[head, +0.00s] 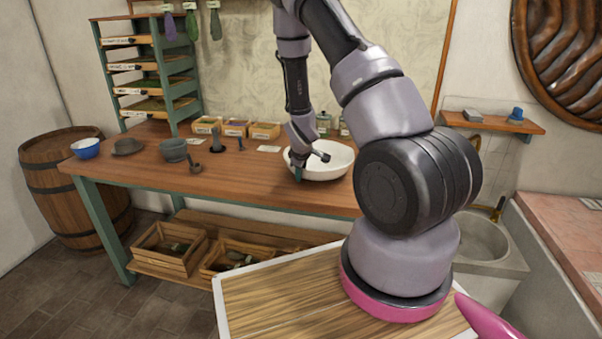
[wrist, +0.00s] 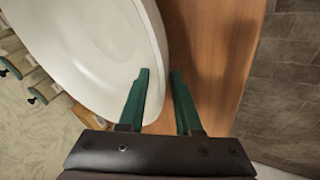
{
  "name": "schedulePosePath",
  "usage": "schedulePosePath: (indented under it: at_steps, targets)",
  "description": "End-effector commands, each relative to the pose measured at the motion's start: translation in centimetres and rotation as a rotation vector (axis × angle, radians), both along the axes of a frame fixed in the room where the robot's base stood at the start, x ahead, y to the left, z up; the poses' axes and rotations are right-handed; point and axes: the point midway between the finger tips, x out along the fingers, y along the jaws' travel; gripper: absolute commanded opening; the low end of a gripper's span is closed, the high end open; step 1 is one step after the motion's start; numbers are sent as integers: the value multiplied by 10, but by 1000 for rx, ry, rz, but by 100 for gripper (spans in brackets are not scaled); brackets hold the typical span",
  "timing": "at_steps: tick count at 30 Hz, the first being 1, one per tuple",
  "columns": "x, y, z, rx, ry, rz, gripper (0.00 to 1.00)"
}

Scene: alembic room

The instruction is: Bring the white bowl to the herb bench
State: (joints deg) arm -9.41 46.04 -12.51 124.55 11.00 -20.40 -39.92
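The white bowl (head: 335,166) sits upright on a wooden bench with green legs (head: 235,180), toward its right part. My gripper (head: 298,174) is at the bowl's near left rim, pointing down. In the wrist view the white bowl (wrist: 90,45) fills the upper left. My gripper (wrist: 160,75) is open there, with one green finger over the bowl's side and the other outside it above the wood. The rim runs between the two fingers. I cannot tell whether either finger touches it. No sign marks the bench as the herb bench, though seed-like trays stand on it.
A blue bowl (head: 86,148), a dark hat-shaped dish (head: 127,146) and a grey-green mortar (head: 173,150) stand on the bench's left. Small boxes (head: 236,128) and jars line the back. Crates (head: 168,249) lie below. A barrel (head: 70,185) stands left; a sink (head: 483,240) is right.

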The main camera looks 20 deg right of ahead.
Motion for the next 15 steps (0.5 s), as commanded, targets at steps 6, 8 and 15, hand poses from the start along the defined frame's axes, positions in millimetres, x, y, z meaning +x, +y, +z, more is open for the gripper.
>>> schedulePosePath:
  at_steps: [6, 8, 15]
  targets:
    - [0, 0, 0, 0, 0, 0, 45]
    - [0, 0, 0, 0, 0, 0, 45]
    - [-7, 3, 16, 0, -2, 1, 45]
